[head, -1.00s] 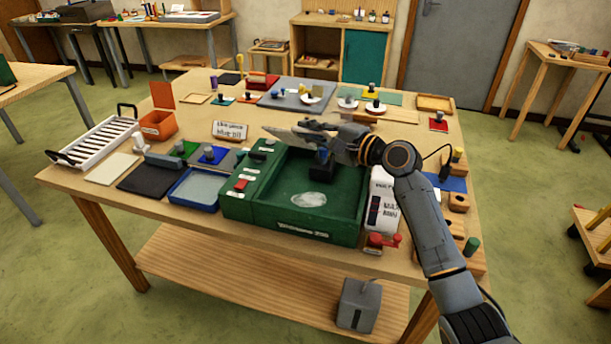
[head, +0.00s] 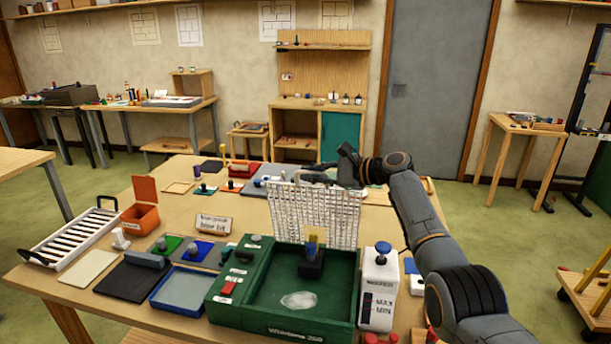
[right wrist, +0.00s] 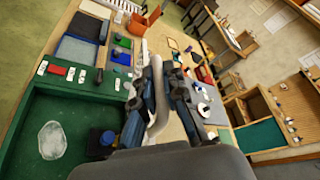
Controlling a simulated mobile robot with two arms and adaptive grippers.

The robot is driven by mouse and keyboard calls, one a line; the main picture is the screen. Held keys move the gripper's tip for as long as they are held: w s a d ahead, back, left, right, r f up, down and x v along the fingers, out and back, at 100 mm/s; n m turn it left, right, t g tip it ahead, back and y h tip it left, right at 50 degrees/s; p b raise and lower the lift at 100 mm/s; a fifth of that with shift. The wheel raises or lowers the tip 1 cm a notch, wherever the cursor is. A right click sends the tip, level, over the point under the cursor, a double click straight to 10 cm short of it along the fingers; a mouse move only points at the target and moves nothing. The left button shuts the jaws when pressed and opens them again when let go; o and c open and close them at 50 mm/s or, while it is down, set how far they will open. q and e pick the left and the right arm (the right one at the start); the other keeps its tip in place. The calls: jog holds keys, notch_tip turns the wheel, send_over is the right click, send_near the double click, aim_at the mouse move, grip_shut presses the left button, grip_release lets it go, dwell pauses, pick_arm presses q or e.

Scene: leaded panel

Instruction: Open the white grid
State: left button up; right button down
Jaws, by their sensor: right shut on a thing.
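The white grid (head: 290,212) stands upright at the back of the green machine (head: 262,313) in the head view. The green basin below it is uncovered. My right gripper (head: 325,172) is at the grid's top edge, partly hidden behind it. In the right wrist view my right gripper (right wrist: 163,82) is shut on a white edge of the grid (right wrist: 157,120). A dark block (head: 312,264) with a yellowish part above it stands in the basin. A pale oval patch (head: 299,300) shows on the basin floor. My left gripper is not in view.
A white bottle (head: 379,290) with a blue cap stands right of the machine, near my right arm. A blue tray (head: 184,290), a dark mat (head: 131,281) and a white rack (head: 72,240) lie to the left. Small tools crowd the table behind the grid.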

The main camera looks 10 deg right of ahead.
jog(key=shift+w+d+r, duration=0.1)
jog(key=shift+w, duration=0.2)
jog(key=c, duration=1.4)
grip_release()
jog(key=v, duration=1.2)
